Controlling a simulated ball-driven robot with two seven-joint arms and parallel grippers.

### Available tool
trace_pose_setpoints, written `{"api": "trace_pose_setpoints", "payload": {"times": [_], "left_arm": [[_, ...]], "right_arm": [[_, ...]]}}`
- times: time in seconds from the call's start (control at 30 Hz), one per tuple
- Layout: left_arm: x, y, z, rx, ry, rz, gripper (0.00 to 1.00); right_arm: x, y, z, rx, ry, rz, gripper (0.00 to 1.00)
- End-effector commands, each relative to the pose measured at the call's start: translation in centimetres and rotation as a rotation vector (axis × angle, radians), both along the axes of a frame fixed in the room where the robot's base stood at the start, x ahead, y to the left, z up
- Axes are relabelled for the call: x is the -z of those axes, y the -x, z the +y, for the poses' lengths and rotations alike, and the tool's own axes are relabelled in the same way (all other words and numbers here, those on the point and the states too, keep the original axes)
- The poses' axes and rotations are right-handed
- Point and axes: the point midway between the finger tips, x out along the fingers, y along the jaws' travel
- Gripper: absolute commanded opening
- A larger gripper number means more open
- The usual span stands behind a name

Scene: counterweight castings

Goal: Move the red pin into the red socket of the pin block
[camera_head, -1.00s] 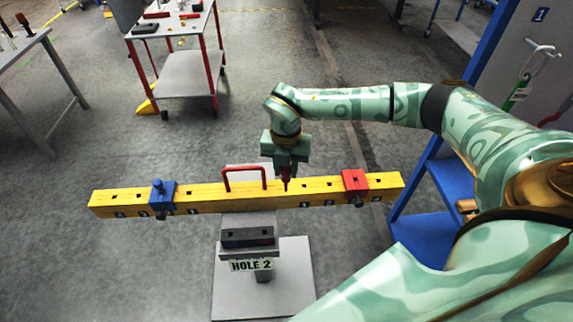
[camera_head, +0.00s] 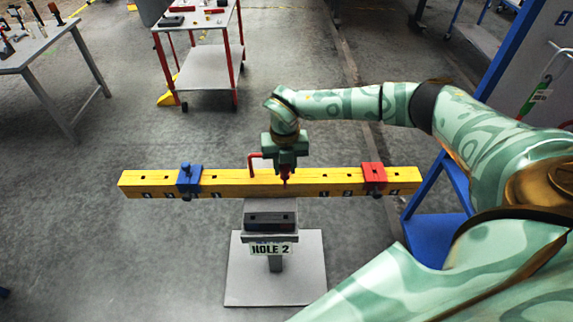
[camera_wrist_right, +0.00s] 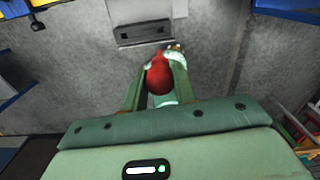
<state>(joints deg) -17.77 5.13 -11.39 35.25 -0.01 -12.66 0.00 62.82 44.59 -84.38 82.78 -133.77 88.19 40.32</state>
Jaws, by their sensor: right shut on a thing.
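My right gripper (camera_head: 285,168) is shut on the red pin (camera_head: 285,178), which points down at the middle of the yellow beam. In the right wrist view the red pin (camera_wrist_right: 159,75) sits between the two green fingers. I cannot tell whether its tip touches the beam, is in a hole or hovers in front. No part is clearly recognizable as the pin block or its red socket; trays and blocks on the back cart (camera_head: 196,60) are too small to make out. My left gripper is out of view.
The yellow beam (camera_head: 225,183) carries a blue slider (camera_head: 189,179), a red slider (camera_head: 373,176) and a red handle (camera_head: 252,163), partly hidden by my gripper. Below is a stand marked HOLE 2 (camera_head: 270,249). A grey table (camera_head: 42,50) stands back left; blue shelving stands at the right.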

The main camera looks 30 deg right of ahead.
Motion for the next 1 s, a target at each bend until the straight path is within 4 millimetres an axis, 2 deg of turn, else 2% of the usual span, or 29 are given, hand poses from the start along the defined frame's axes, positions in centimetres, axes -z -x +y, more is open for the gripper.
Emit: {"api": "trace_pose_setpoints", "payload": {"times": [0.23, 0.43, 1.0], "left_arm": [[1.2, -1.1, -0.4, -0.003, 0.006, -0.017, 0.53], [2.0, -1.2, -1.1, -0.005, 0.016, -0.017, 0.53], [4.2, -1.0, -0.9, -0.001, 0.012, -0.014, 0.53]], "right_arm": [[1.8, 0.1, 0.0, 0.0, 0.0, 0.001, 0.03], [3.0, 0.0, 0.0, 0.001, 0.0, 0.001, 0.03], [6.4, 0.1, 0.0, 0.001, 0.0, 0.001, 0.03]]}}
